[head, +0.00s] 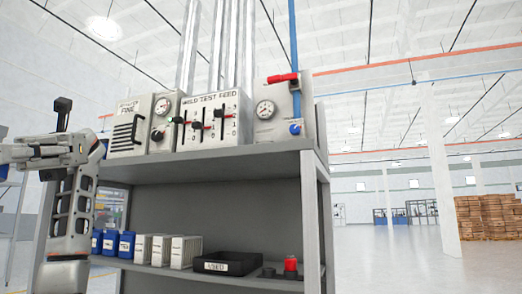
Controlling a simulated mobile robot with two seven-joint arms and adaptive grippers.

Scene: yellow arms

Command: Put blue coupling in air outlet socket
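A small blue round fitting (295,128) sits low on the front of the grey panel box (270,125) at the right end of the shelf top. I cannot tell whether it is the blue coupling or part of the air outlet socket. The box also has a gauge (265,110) and a red lever handle (283,78), and a blue pipe (294,40) runs down into it. My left gripper (45,140) is raised at the left edge, well apart from this box; its fingers show side-on and nothing is clearly held. My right gripper is out of view.
A slider panel marked "weld test feed" (228,125) and a smaller gauge box (163,125) stand left of the box. The lower shelf holds blue containers (126,245), white boxes (185,250), a black tray (228,262) and a red item (291,265). The floor at right is open.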

